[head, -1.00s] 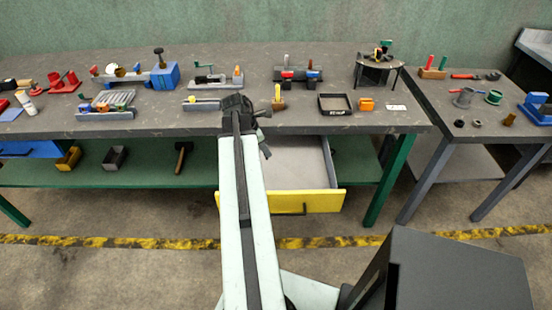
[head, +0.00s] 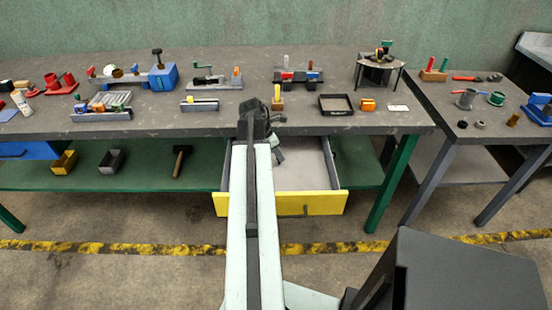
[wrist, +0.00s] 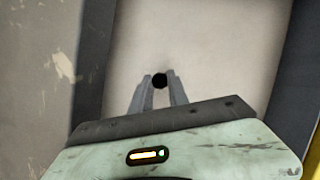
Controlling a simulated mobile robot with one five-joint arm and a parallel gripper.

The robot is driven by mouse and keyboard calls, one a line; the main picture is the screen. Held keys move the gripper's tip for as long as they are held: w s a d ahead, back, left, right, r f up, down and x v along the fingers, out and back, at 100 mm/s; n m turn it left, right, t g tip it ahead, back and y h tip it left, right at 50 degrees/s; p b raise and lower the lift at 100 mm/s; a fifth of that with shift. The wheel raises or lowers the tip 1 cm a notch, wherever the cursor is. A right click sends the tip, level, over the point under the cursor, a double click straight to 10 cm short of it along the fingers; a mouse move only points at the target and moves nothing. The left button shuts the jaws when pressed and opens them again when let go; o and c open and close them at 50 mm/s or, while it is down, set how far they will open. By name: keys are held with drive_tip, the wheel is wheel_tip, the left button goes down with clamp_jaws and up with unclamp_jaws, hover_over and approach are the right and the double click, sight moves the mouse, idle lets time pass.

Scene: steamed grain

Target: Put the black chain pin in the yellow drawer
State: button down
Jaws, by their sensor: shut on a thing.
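The yellow drawer (head: 310,204) stands pulled open under the workbench, with a yellow front and a pale, bare floor. My gripper (head: 262,125) is over the drawer's left part in the head view, near the bench's front edge. In the wrist view my gripper (wrist: 159,90) is shut on the black chain pin (wrist: 160,80), seen as a small dark round end between the fingertips. The pale drawer floor (wrist: 200,45) lies behind it, between dark side walls. The pin's height above the floor is hard to tell. The pin does not show clearly in the head view.
The workbench top (head: 220,122) carries several fixtures, a black tray (head: 336,111) and a yellow-handled tool (head: 277,97). Its front edge is close to my gripper. A hammer (head: 180,160) and bins lie on the green lower shelf (head: 140,175). A side table (head: 450,125) stands right.

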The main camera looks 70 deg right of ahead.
drive_tip(key=c, duration=1.3)
unclamp_jaws()
drive_tip(key=shift+f, duration=0.1)
drive_tip(key=shift+r+p, duration=0.4)
drive_tip(key=p+v, duration=1)
drive_tip(key=v, duration=0.1)
drive_tip(key=shift+w+a+r+p, duration=0.2)
drive_tip(key=shift+p, duration=0.1)
